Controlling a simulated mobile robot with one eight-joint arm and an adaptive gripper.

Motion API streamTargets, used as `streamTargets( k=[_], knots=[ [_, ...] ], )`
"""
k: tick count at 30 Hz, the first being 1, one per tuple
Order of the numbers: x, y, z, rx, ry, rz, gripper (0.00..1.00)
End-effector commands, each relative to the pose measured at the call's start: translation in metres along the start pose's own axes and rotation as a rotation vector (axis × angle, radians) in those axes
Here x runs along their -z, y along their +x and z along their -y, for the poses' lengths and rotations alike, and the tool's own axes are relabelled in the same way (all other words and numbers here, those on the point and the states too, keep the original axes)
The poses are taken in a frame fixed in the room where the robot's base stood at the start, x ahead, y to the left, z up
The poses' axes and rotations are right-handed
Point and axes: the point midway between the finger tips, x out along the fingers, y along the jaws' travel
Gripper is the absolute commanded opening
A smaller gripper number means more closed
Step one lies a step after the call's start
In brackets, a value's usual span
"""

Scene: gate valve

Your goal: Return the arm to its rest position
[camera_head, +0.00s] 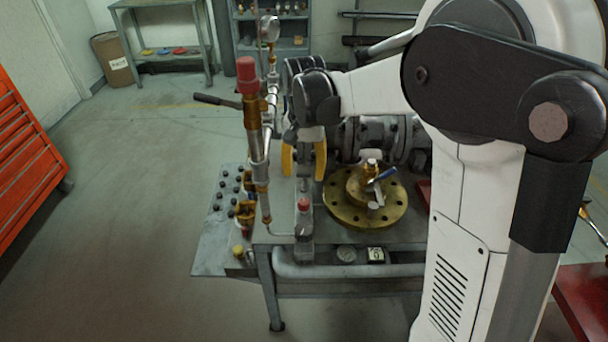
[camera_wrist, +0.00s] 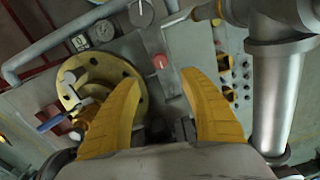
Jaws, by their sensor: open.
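My arm reaches from the right of the head view over the workbench. My gripper (camera_head: 304,160) has yellow fingers that point down, with a clear gap between them. In the wrist view my gripper (camera_wrist: 163,95) is open, and nothing is between its fingertips. Below it is a grey bench unit with a red knob (camera_wrist: 160,61), which also shows in the head view (camera_head: 303,203). The round brass flange (camera_head: 365,208) with a blue-handled valve (camera_head: 381,175) stands to the right of my gripper, apart from it. Part of the bench behind my arm is hidden.
A vertical pipe assembly with a red cap (camera_head: 247,75) rises just left of my gripper. Grey flanged piping (camera_head: 377,137) lies behind the brass flange. A red tool cabinet (camera_head: 25,150) stands far left. The floor (camera_head: 140,180) between cabinet and bench is clear.

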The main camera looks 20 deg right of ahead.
Motion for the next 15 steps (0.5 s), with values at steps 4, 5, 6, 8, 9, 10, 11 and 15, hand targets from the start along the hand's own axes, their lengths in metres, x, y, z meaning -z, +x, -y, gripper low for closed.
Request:
streamTargets(
  k=[4,5,6,8,9,10,11,15],
  knots=[
    [0.000,0.000,0.000,0.000,0.000,0.000,0.52],
    [0.000,0.000,0.000,0.000,0.000,0.000,0.52],
    [0.000,0.000,0.000,0.000,0.000,0.000,0.52],
    [0.000,0.000,0.000,0.000,0.000,0.000,0.52],
    [-0.001,-0.001,-0.001,0.001,-0.002,-0.002,0.52],
    [-0.002,-0.003,-0.001,0.003,-0.005,-0.006,0.52],
    [-0.004,-0.005,-0.002,0.006,-0.009,-0.011,0.52],
    [-0.025,-0.028,-0.013,0.036,-0.063,-0.073,0.52]
  ],
)
